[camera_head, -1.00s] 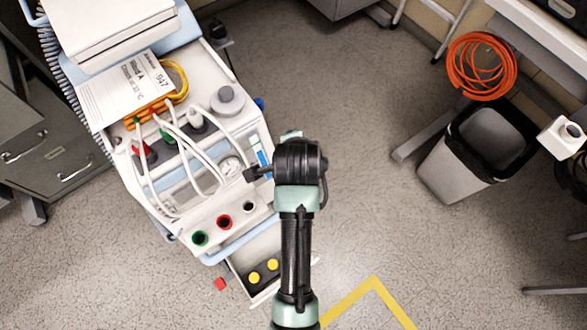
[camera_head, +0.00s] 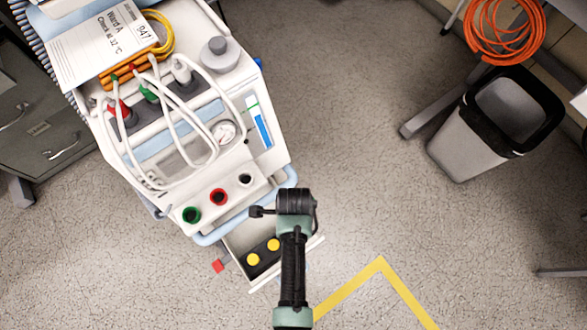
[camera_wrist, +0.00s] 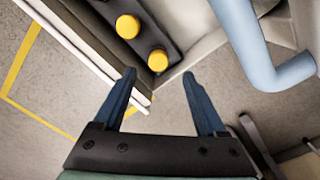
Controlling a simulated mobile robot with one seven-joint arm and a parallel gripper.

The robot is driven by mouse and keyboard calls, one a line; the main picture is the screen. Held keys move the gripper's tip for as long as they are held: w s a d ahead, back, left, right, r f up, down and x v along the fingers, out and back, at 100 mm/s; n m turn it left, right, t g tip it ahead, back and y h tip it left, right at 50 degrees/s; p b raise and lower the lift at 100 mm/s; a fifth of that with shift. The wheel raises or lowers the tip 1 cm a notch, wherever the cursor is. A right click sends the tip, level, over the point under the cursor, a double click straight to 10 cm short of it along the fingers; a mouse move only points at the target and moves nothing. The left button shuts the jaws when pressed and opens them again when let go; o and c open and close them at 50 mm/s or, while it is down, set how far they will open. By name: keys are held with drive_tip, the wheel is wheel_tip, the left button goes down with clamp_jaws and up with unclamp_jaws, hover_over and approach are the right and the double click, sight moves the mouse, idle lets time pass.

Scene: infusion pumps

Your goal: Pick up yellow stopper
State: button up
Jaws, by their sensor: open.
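Two yellow stoppers sit in a dark strip (camera_head: 264,259) inside the open drawer (camera_head: 235,242) at the front of the white pump cart. In the head view the left stopper (camera_head: 253,259) and the right stopper (camera_head: 273,245) are both visible. In the wrist view one stopper (camera_wrist: 128,26) is at the top, and the other stopper (camera_wrist: 158,61) shows between and just beyond the fingertips. My gripper (camera_wrist: 159,75) is open and empty, with its blue fingers apart. In the head view the fingers are hidden beneath my wrist.
The cart (camera_head: 165,212) has green, red and black ports above the drawer. A light-blue rail (camera_wrist: 262,65) runs close to the right of the gripper. A red block (camera_head: 217,266) is beside the drawer.

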wheel_tip(320, 180, down, 5)
drive_tip(key=b, duration=0.2)
drive_tip(key=shift+s+a+b, duration=0.15)
drive_tip(key=shift+b, duration=0.25)
clamp_jaws()
